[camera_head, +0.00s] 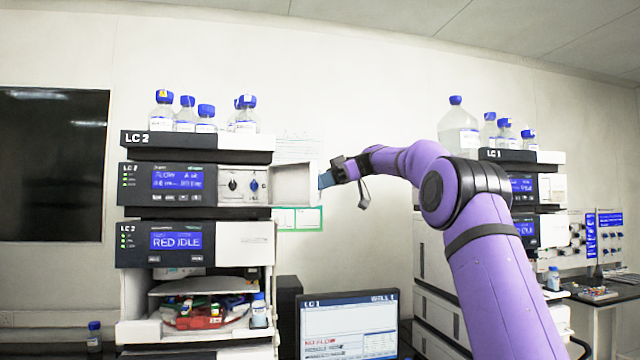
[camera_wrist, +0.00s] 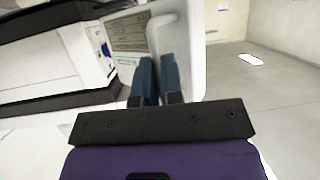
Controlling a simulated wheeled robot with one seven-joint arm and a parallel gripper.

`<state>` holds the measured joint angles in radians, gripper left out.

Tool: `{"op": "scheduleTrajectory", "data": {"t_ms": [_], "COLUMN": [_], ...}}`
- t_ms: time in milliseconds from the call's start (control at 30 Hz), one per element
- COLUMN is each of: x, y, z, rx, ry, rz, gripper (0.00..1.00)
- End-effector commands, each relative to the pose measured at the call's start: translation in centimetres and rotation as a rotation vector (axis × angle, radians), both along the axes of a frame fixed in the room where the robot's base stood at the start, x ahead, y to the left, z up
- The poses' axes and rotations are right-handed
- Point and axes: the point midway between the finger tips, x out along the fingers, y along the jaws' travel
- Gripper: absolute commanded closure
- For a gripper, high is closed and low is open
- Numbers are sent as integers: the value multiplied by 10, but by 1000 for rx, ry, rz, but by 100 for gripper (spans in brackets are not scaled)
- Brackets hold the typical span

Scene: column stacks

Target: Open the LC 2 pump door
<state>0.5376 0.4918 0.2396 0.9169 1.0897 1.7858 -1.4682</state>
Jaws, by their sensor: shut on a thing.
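The LC 2 stack stands left of centre in the head view. Its pump module (camera_head: 168,183) has a lit blue display. The white pump door (camera_head: 293,185) stands swung out to the right of the module, and the bay (camera_head: 242,185) behind it shows a black knob and a blue-marked part. My gripper (camera_head: 326,180) is at the door's outer right edge. The exact contact at the fingertips is partly hidden.
Bottles with blue caps (camera_head: 206,113) stand on top of the LC 2 stack. A monitor (camera_head: 348,325) stands below the door. The LC 1 stack (camera_head: 520,185) is at the right behind my purple arm.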

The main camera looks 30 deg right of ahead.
Motion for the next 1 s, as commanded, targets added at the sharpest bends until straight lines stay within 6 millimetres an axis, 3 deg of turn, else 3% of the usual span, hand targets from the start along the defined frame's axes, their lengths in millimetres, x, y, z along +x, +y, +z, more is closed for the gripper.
{"op": "scheduleTrajectory", "data": {"t_ms": [533, 600, 1000], "x": [1, 1, 0], "y": [1, 1, -8], "z": [0, 0, 3], "rx": [1, 1, 0], "ry": [2, 1, -1], "rz": [23, 23, 21], "gripper": [100, 85, 85]}}
